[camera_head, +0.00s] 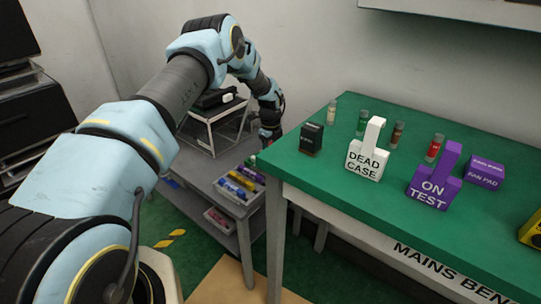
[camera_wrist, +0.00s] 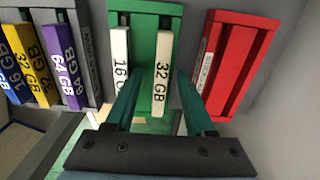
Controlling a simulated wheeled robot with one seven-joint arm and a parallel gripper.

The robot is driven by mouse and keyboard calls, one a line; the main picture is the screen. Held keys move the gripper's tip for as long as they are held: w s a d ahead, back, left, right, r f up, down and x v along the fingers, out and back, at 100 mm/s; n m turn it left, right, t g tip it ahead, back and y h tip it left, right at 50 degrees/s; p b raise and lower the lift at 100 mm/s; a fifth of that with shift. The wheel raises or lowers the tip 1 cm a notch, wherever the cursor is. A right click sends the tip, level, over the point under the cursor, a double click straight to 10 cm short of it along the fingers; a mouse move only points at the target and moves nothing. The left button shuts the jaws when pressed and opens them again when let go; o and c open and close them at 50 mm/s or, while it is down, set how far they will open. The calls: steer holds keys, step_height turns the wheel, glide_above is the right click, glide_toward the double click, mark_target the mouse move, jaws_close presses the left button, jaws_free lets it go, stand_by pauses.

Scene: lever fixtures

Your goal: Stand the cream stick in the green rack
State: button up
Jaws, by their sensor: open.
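In the wrist view, the green rack (camera_wrist: 142,45) is at the top centre. Two cream sticks show at it: one marked 32 GB (camera_wrist: 162,75) and one at its left marked 16 G, partly covered (camera_wrist: 120,48). My gripper (camera_wrist: 160,82) is open, its two teal fingers on either side of the 32 GB stick with a gap visible. The left finger overlaps the lower part of the 16 G stick. I cannot tell how deep either stick sits in the rack. In the head view my gripper (camera_head: 269,136) is low beside the green bench, its fingers hardly visible.
A red rack (camera_wrist: 240,60) with a white-labelled item is on the right. A purple stick (camera_wrist: 64,68) and yellow and blue sticks are in a row on the left. In the head view, a green-topped bench (camera_head: 300,165) with signs and vials stands right of the grey trolley (camera_head: 205,180).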

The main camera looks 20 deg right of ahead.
step_height(320, 180, up, 11)
steer(key=b, duration=0.1)
steer(key=shift+f, duration=0.15)
stand_by(0.5)
steer(key=s+a+r+n+p, duration=0.2)
steer(key=a+r+n, duration=0.6)
steer(key=a, duration=0.4)
steer(key=s+a+r+n+p, duration=0.25)
steer(key=a+r+n, duration=0.5)
steer(key=a, duration=0.45)
steer(key=s+a+r+n+p, duration=0.1)
steer(key=s+a+r+n, duration=0.1)
steer(key=s+a+n, duration=0.5)
steer(key=s+a+r+n+t+p, duration=0.1)
steer(key=s+a+r+n, duration=0.2)
steer(key=s+a+n, duration=0.4)
steer(key=s+a, duration=0.2)
steer(key=s, duration=0.1)
steer(key=shift+a+r+t+p, duration=0.15)
steer(key=shift+r+t+p, duration=0.1)
steer(key=shift+t+p, duration=0.05)
